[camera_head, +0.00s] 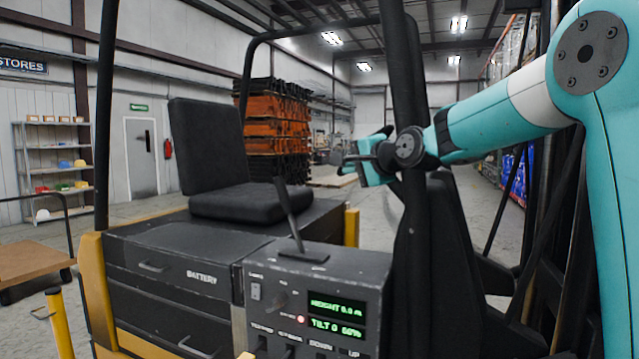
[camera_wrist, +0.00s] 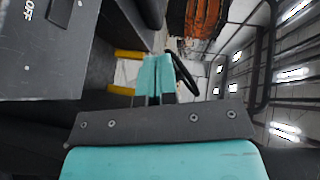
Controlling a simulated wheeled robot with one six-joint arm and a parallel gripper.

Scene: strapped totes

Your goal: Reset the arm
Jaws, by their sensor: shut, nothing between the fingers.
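My teal arm comes in from the right in the head view and reaches left past a black upright post. My gripper (camera_head: 362,160) is at its end, raised in the air to the right of the black seat (camera_head: 221,160) of a forklift. In the wrist view the two teal fingers of my gripper (camera_wrist: 155,72) are together, with nothing seen between them. The control panel (camera_head: 262,292) with a lever and green displays is lower than the gripper. The displays show "HEIGHT 0.0 m" and "TILT 0 66%".
Black cage posts and a dark backrest (camera_head: 432,262) stand close to the arm. Orange stacked totes (camera_head: 275,125) are behind the seat. Open floor lies beyond.

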